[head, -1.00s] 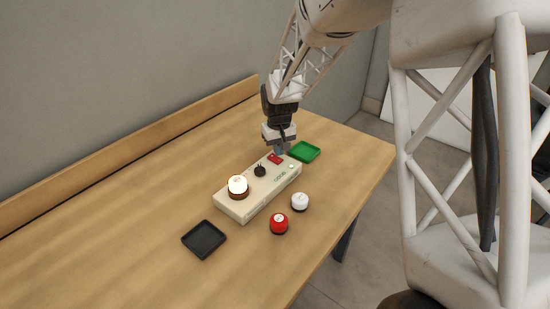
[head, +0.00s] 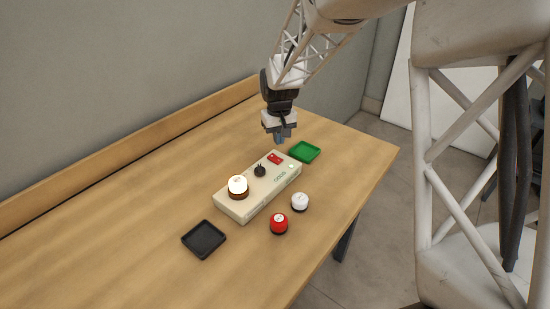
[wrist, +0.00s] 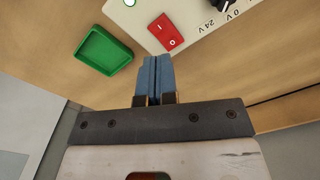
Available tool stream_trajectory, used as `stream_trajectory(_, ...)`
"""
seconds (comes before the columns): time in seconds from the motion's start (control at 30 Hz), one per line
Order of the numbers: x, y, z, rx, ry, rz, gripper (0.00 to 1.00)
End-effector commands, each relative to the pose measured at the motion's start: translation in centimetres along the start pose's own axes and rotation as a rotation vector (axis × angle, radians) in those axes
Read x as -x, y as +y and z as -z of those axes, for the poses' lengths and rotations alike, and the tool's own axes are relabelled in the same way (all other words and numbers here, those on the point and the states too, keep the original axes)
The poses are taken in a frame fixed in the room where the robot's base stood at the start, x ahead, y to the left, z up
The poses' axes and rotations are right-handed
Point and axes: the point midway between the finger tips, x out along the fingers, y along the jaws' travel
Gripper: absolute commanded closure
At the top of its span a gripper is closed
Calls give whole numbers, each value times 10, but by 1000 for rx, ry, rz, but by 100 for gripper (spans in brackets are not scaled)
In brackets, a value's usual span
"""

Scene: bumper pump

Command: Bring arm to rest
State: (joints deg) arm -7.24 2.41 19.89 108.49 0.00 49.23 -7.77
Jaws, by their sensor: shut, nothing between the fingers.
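My gripper (head: 280,138) is shut and empty, above the table just behind the far end of the cream control box. In the wrist view its blue fingers (wrist: 154,76) are pressed together. The control box (head: 248,203) lies on the table with a red rocker switch (head: 275,158), a black knob (head: 260,171), and a lit white-topped button (head: 238,186) on an orange-brown base at its near end. The red switch also shows in the wrist view (wrist: 166,33), apart from the fingertips.
A green tray (head: 305,152) stands right of the box's far end, and a black tray (head: 204,239) lies at its near side. A white button (head: 300,202) and a red button (head: 279,223) stand on the table to the right. A wooden ledge (head: 130,158) runs along the wall.

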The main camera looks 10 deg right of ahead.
Motion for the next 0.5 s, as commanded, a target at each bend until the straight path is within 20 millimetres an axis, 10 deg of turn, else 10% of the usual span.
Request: stream_trajectory(0.5, 6, 1, -7, -5, 4, -1, 100)
